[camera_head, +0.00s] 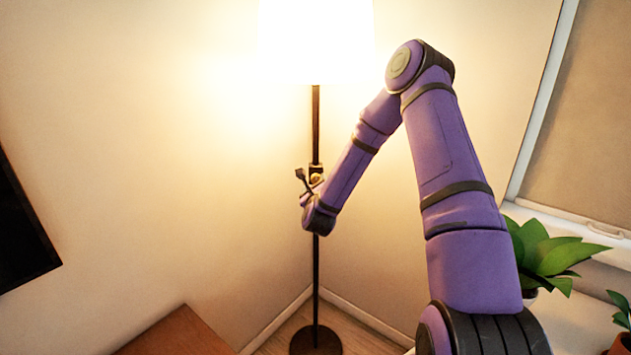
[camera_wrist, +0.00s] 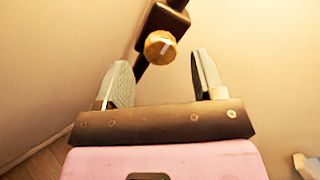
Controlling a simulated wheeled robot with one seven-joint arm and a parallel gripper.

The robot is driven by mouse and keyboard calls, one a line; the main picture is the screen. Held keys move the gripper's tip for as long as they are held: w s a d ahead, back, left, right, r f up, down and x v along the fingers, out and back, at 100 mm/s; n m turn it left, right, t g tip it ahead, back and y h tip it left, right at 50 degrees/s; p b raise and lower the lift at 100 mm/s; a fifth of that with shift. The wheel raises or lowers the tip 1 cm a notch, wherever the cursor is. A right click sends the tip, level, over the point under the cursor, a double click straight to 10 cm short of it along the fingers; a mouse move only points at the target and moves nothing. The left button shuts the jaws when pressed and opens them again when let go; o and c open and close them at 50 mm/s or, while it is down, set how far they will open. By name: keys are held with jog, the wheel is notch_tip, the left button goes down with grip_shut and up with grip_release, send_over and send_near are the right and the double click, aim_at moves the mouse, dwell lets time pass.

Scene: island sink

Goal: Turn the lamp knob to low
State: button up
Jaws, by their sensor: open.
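The floor lamp has a bright, glowing shade (camera_head: 316,40) and a dark upright pole (camera_head: 316,120). Its knob (camera_head: 316,173) is a small brass-coloured piece partway up the pole, partly hidden by my gripper in the head view. In the wrist view the round golden knob (camera_wrist: 160,47) carries a pale line across its face and sits on a dark housing (camera_wrist: 165,18). My gripper (camera_head: 308,180) is at the pole beside the knob. In the wrist view my gripper (camera_wrist: 163,72) has its two fingers spread wide, with nothing between them; the knob lies just beyond the fingertips.
The lamp's round base (camera_head: 316,342) stands on the wooden floor in the room corner. A brown wooden surface (camera_head: 178,335) is at lower left, and a dark panel (camera_head: 22,235) is on the left wall. Leafy plants (camera_head: 550,255) stand at right below a window.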

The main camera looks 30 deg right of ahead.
aim_at(316, 180)
jog(key=shift+x, duration=2.05)
jog(key=c, duration=0.9)
